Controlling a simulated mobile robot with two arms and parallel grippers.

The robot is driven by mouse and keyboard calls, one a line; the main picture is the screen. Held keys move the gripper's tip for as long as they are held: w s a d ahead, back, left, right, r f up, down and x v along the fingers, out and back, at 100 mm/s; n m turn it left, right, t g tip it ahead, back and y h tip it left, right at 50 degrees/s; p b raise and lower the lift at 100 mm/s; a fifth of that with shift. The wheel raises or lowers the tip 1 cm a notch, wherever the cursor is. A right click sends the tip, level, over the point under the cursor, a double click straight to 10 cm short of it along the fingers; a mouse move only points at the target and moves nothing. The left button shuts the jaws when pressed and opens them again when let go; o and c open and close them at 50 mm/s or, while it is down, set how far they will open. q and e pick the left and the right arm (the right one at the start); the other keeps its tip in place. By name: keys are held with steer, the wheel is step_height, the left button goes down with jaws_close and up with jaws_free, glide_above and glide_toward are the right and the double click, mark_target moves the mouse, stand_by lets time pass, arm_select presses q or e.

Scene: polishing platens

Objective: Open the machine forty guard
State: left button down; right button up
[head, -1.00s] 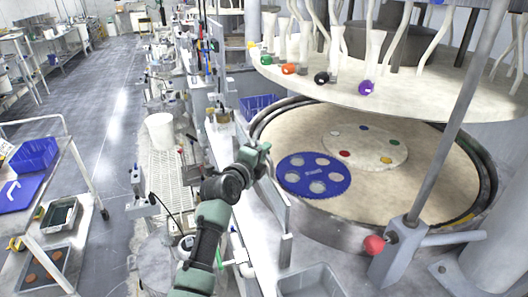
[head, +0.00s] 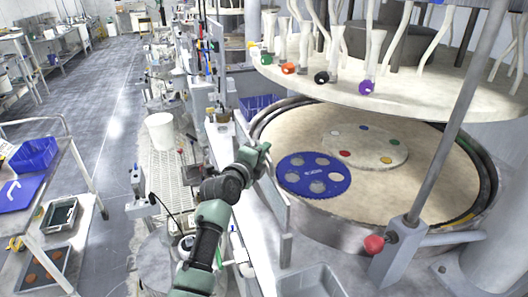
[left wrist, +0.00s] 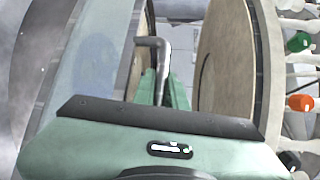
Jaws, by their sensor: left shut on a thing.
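The guard (head: 273,196) is a thin, partly see-through grey panel standing upright along the near left edge of the round polishing machine. It also shows in the left wrist view as a pale see-through sheet (left wrist: 92,65), with a blue disc dimly visible through it. A bent grey handle (left wrist: 152,42) rises between my green fingers in that view. My left gripper (head: 260,152) is at the panel's upper edge and is shut on this handle. Its fingers also show in the wrist view (left wrist: 160,88). My right gripper is not in view.
The wide platen (head: 400,205) carries a blue carrier disc (head: 313,161) with several holes. Above it hangs a pale upper plate (head: 440,95) with coloured knobs. A red ball knob (head: 374,244) stands at the front. A cart with blue bins (head: 36,155) is left; the aisle is clear.

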arm_select(q)
steer(key=s+a+f+n+t+y+b, duration=0.2)
steer(key=a+f+n+t+b, duration=0.8)
steer(key=b, duration=1.9)
steer(key=shift+s+a+f+n+y, duration=0.45)
steer(key=shift+s+a+n, duration=0.85)
steer(key=shift+a+n, duration=0.7)
steer(key=c, duration=1.5)
jaws_free()
steer(key=shift+o, duration=0.2)
steer(key=v, duration=0.7)
steer(key=shift+s+f, duration=0.25)
steer(key=shift+f, duration=0.1)
